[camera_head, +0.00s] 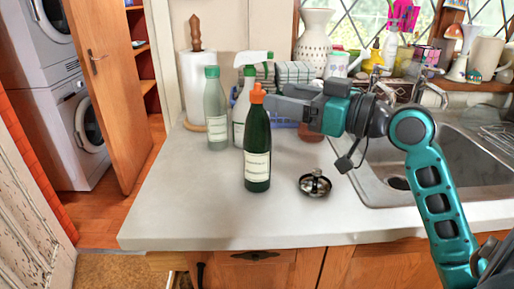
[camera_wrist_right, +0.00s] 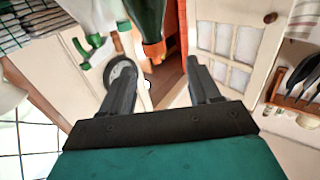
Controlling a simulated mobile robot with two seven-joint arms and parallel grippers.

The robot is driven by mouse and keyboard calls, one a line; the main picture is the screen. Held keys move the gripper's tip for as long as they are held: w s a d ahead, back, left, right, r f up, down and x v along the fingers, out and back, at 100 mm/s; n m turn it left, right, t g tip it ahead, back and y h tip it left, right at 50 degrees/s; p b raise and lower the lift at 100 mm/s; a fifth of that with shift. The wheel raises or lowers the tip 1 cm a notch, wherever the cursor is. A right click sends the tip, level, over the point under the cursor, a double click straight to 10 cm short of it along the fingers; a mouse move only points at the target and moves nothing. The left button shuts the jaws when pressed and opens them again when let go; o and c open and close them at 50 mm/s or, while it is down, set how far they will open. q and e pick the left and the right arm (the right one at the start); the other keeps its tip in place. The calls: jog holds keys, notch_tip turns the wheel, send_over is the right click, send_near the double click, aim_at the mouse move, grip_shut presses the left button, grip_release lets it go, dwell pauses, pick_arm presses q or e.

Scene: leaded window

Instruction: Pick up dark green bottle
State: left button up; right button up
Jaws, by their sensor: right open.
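The dark green bottle (camera_head: 257,150) stands upright on the light worktop, with a pale label and an orange cap. My right gripper (camera_head: 276,98) comes in from the right at cap height, its fingertips close beside the cap. In the right wrist view the bottle (camera_wrist_right: 149,22) shows at the top, its orange cap near the space between the spread fingers of the right gripper (camera_wrist_right: 160,64). The jaws are open and hold nothing. I cannot tell whether a finger touches the cap. My left gripper is not in view.
A clear bottle with a green cap (camera_head: 215,110) and a white spray bottle (camera_head: 243,101) stand behind it to the left. A small metal object (camera_head: 315,184) lies to the right, before the sink (camera_head: 455,158). The worktop's front left is clear.

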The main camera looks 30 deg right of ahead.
aim_at(258, 90)
jog(key=shift+d+f+p+x, duration=0.1)
jog(key=shift+f+p+x, duration=0.05)
jog(key=shift+x, duration=1)
jog(key=shift+d+f+p+x, duration=0.1)
jog(key=shift+p+x, duration=0.1)
jog(key=shift+x, duration=0.95)
jog(key=shift+d+f+p+x, duration=0.1)
jog(key=shift+f+p+x, duration=0.05)
jog(key=shift+x, duration=1)
jog(key=c, duration=1)
jog(key=shift+c, duration=0.7)
jog(key=shift+r, duration=0.15)
